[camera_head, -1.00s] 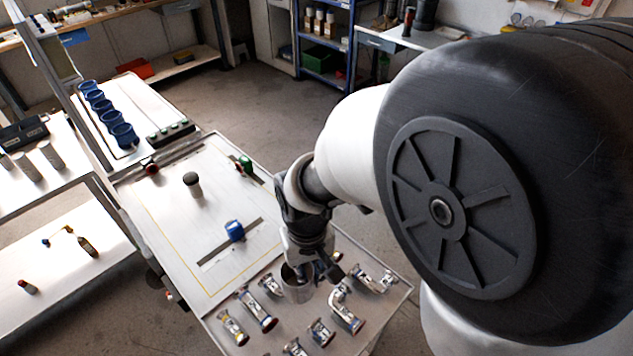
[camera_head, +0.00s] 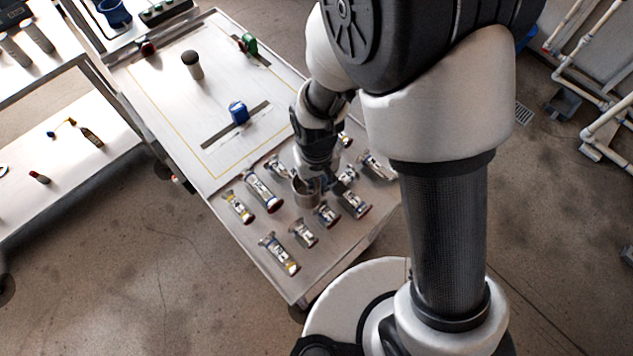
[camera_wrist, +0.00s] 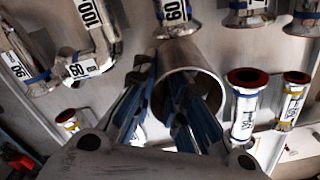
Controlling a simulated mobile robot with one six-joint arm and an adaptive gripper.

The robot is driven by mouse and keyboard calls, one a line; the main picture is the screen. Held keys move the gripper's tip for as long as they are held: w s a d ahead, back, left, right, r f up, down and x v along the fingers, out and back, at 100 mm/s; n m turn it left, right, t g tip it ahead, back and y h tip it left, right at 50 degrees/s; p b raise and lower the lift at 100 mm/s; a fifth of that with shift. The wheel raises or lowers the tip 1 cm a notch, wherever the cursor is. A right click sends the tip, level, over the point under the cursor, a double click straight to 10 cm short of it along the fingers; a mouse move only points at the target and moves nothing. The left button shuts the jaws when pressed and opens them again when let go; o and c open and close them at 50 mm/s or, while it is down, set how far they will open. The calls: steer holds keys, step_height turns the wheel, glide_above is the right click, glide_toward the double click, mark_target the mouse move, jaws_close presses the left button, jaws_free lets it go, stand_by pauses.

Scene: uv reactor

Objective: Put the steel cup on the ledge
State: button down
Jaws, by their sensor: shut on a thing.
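The steel cup (camera_head: 306,192) is a grey metal cylinder on the near part of the bench, among several metal pipe pieces. In the wrist view the cup (camera_wrist: 190,62) shows its open round mouth. My gripper (camera_head: 318,178) is at the cup in the head view. In the wrist view my gripper (camera_wrist: 172,105), with blue-edged fingers, is shut on the cup's wall, one finger inside the mouth. Whether the cup touches the bench cannot be told. I cannot make out which surface is the ledge.
Labelled pipe pieces (camera_head: 262,190) lie close around the cup. The bench's white panel (camera_head: 175,105) holds a blue block (camera_head: 238,112), a dark-topped post (camera_head: 192,65) and a green part (camera_head: 248,43). A white shelf (camera_head: 60,165) stands at left.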

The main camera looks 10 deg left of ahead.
steer(key=shift+r, duration=0.1)
steer(key=shift+f, duration=0.2)
steer(key=c, duration=1.6)
jaws_free()
steer(key=shift+c, duration=0.2)
steer(key=shift+r, duration=0.2)
step_height(320, 180, up, 12)
steer(key=p, duration=0.4)
steer(key=shift+p, duration=0.3)
